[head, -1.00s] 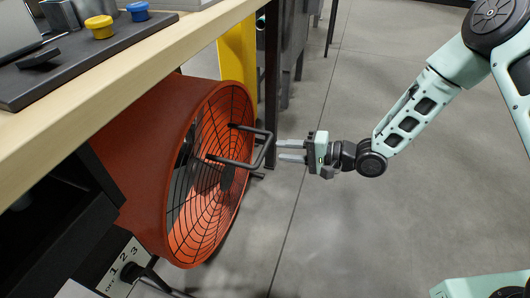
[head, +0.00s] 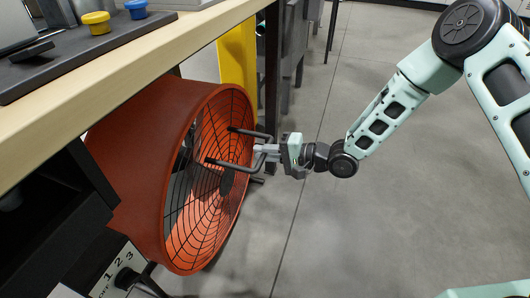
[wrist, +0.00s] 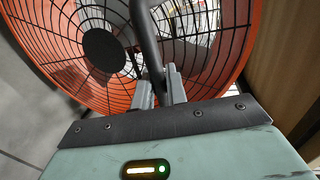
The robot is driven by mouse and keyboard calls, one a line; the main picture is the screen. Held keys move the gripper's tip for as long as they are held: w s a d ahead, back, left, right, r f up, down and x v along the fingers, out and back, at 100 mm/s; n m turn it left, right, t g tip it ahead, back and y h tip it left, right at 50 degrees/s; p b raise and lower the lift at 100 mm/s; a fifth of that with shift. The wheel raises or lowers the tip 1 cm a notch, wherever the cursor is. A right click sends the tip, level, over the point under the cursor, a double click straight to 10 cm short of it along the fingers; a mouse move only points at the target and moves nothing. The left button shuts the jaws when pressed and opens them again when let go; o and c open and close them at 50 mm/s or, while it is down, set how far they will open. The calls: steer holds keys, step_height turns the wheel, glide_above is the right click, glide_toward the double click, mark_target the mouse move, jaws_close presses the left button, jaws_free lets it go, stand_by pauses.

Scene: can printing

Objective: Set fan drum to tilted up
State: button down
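The fan drum (head: 130,165) is a large orange cylinder under the workbench, with a black wire grille (head: 210,190) facing right and slightly toward me. A dark bent-bar handle (head: 235,163) sticks out from the grille side. My gripper (head: 262,151) is at the handle's outer bar, level with the upper half of the grille. In the wrist view, the handle (wrist: 145,45) runs down between my two grey fingers (wrist: 160,88), which sit close on either side of it. The gripper looks shut on the handle. The fingertips' contact is partly hidden.
The wooden workbench (head: 130,62) overhangs the drum, with a dark tray holding yellow (head: 96,22) and blue (head: 137,9) knobs. A yellow post (head: 238,60) and dark table leg stand behind. A numbered dial panel (head: 118,268) is low at left. Floor to the right is clear.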

steer(key=shift+a+r+p, duration=0.1)
steer(key=shift+r+p, duration=0.2)
steer(key=shift+p, duration=0.1)
steer(key=w+a+r+h+p, duration=0.2)
steer(key=a+r+p, duration=0.4)
steer(key=p, duration=0.4)
steer(key=shift+w+r+g, duration=0.2)
steer(key=shift+r+g, duration=0.2)
steer(key=shift+r, duration=0.4)
steer(key=shift+a, duration=0.1)
steer(key=c, duration=1.5)
jaws_free()
steer(key=p+v, duration=0.3)
steer(key=v, duration=1.4)
steer(key=shift+r, duration=0.25)
